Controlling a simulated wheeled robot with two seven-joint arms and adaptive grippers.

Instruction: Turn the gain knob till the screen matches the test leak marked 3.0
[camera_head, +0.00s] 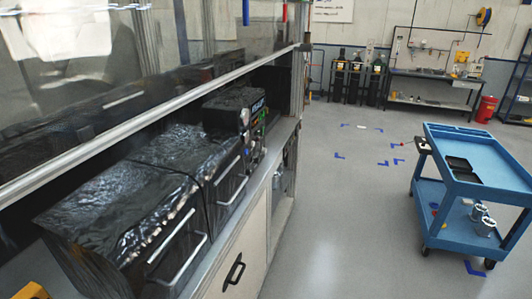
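A black instrument box (235,97) stands at the far end of the bench inside the glass-fronted cabinet. Its front panel is seen at a steep angle, with a small lit blue marking or screen (258,105) at the top. Pale round knob-like parts (244,117) and small coloured parts sit below it. I cannot tell which one is the gain knob, and any reading is too small to make out. No test leak marked 3.0 can be made out.
Two black wrapped-looking cases with metal handles (178,247) fill the near bench. The cabinet's metal sash rail (150,118) runs above them. A blue cart (480,152) stands at right, with clear floor (340,220) between. Gas cylinders (357,80) stand at the back.

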